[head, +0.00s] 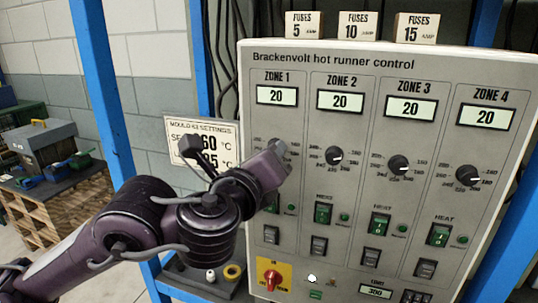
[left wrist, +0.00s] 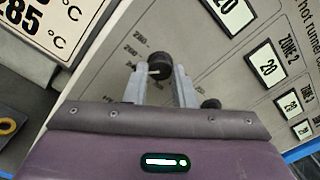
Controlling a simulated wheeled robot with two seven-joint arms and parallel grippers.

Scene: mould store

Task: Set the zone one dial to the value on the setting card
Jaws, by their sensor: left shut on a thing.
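The zone one dial (left wrist: 160,62) is a black round knob in the left wrist view. My left gripper (head: 276,150) is shut on it, one finger on each side, and mostly hides it in the head view. A short white mark shows on the knob, but the number it points at is unclear. The zone one display (head: 277,95) reads 20. The setting card (head: 228,128), headed mould settings, is white and left of the panel. My arm covers part of its numbers; "60 °C" and a lower value ending in 85 can be made out. My right gripper is not in view.
The control panel (head: 388,65) also has zone 2 (head: 333,156), zone 3 (head: 398,166) and zone 4 (head: 469,175) dials, with displays reading 20. Heat switches sit below. A red rotary switch (head: 270,280) is at the lower left. Fuse boxes (head: 358,27) stand on top.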

